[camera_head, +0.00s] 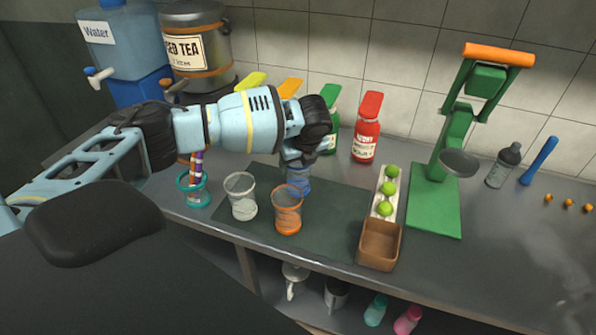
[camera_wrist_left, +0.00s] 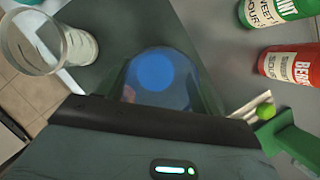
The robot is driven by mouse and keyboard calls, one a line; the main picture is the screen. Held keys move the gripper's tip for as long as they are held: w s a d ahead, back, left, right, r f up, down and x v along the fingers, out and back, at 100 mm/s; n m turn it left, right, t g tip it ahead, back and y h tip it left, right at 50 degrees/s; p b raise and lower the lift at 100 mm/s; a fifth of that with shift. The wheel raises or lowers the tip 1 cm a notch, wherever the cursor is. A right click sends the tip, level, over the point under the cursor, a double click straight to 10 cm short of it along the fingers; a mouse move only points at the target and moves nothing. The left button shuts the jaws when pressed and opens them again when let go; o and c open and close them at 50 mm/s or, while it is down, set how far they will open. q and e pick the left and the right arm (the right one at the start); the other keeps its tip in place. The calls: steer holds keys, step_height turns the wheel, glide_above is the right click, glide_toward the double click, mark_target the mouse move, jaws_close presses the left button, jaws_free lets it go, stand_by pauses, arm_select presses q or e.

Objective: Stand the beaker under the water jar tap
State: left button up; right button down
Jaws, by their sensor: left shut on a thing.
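The water jar (camera_head: 120,45) is a blue translucent container labelled "Water" at the back left. Its tap (camera_head: 98,76) sticks out in front with a white and blue end. My left gripper (camera_head: 298,160) points down over the dark mat and is shut on the blue beaker (camera_head: 299,181). The beaker's upper part is hidden by the gripper. In the left wrist view the blue beaker (camera_wrist_left: 152,72) lies between the fingers. A clear beaker (camera_head: 241,196) and an orange beaker (camera_head: 287,209) stand close by on the mat. My right gripper is not in view.
A tea urn (camera_head: 195,45) stands beside the water jar. Several bottles, including a red one (camera_head: 367,128), line the wall. A teal-rimmed cup (camera_head: 194,187) stands left of the mat. A limes tray (camera_head: 385,190), brown box (camera_head: 379,246) and green press (camera_head: 440,195) are right.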

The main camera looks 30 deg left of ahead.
arm_select(q)
step_height(320, 180, down, 3)
steer(key=shift+f, duration=0.15)
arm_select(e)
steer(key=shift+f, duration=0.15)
arm_select(q)
steer(key=shift+f, duration=0.2)
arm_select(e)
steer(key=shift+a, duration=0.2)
arm_select(q)
steer(key=o, duration=1.4)
steer(key=shift+r, duration=0.3)
steer(key=shift+p+v, duration=0.65)
steer(key=shift+v, duration=5.25)
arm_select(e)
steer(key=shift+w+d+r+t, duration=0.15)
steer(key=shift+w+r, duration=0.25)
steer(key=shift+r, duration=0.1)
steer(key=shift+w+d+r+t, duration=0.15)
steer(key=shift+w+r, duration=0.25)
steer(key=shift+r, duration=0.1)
